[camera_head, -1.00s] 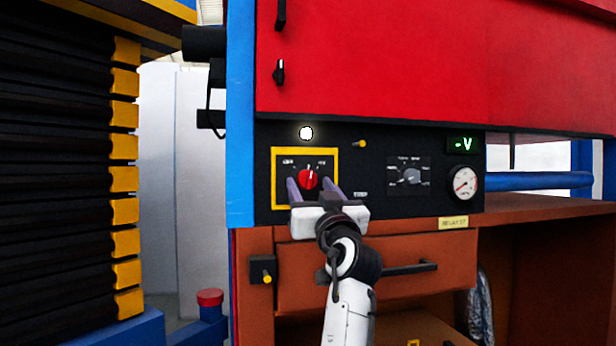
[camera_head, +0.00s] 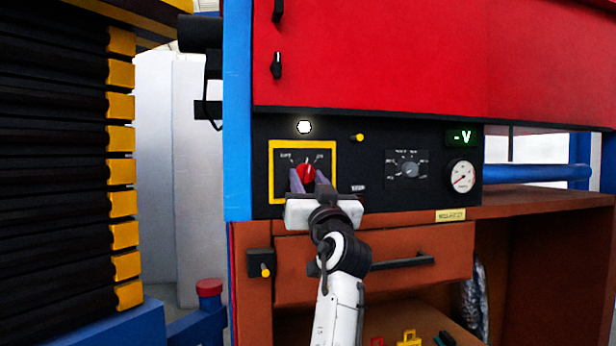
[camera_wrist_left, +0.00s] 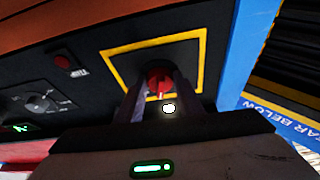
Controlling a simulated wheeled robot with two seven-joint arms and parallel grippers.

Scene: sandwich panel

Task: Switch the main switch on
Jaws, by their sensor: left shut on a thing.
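The main switch is a red rotary knob (camera_head: 306,173) inside a yellow square frame (camera_head: 272,168) on the black panel (camera_head: 375,137). Small white labels sit to the upper left and upper right of the knob. Its white mark points roughly upward; its exact angle is hard to tell. My left gripper (camera_head: 308,178) comes from below, with a finger on each side of the knob, and is shut on it. In the left wrist view the knob (camera_wrist_left: 159,82) shows between the two fingers, which hide its sides. My right gripper is not in view.
A white lamp (camera_head: 304,127) glows above the frame.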

